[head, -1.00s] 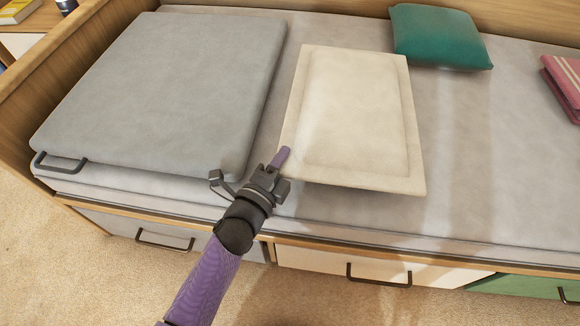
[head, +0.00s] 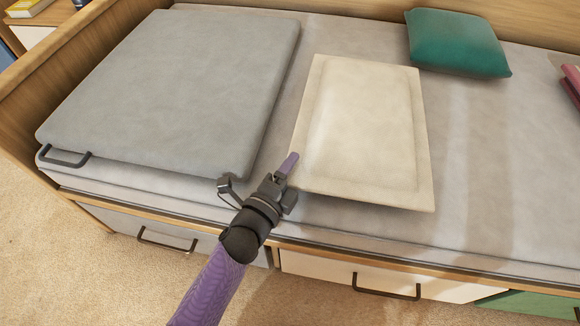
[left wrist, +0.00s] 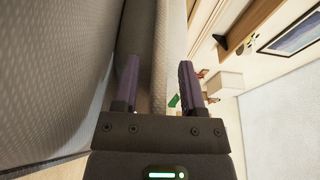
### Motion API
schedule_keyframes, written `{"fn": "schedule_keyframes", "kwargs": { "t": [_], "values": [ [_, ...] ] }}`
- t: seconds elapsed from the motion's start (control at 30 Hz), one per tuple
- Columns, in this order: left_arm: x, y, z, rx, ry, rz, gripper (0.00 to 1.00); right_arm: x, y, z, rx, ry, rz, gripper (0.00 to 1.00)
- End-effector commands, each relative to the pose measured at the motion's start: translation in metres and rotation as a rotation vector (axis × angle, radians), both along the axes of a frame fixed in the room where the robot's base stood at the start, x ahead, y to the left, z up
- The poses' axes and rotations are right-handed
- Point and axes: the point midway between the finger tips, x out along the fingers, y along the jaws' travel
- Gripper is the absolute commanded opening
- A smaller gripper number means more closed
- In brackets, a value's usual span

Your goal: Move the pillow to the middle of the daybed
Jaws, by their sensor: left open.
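The cream pillow (head: 362,125) lies on the grey daybed mattress (head: 487,165), right of a large grey cushion. My left gripper (head: 288,164) is at the pillow's front left corner, its purple finger overlapping the left edge in the head view. In the left wrist view the two purple fingers of my left gripper (left wrist: 158,82) are apart. A beige-grey strip runs between them, perhaps the pillow's edge; I cannot tell whether either finger touches it. My right gripper is not in view.
The large grey cushion (head: 175,85) with black handles fills the daybed's left end. A green cushion (head: 458,43) lies at the back right. A folded pink cloth (head: 571,82) is at the right edge. Wooden rails bound the back and left. Bare mattress lies right of the pillow.

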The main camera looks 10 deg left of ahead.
Motion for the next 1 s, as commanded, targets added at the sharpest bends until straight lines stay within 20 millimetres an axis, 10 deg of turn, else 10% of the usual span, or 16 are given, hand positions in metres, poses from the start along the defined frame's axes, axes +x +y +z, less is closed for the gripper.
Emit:
{"fn": "schedule_keyframes", "kwargs": {
  "t": [0.47,0.7,1.0],
  "values": [
    [-0.062,0.02,0.007,0.0,-0.001,0.001,0.53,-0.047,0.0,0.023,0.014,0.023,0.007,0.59],
    [-0.106,0.034,0.004,0.0,-0.001,0.001,0.53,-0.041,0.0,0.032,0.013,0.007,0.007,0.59],
    [-0.115,0.037,0.001,0.0,-0.001,0.001,0.53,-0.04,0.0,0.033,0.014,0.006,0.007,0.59]
  ]
}}
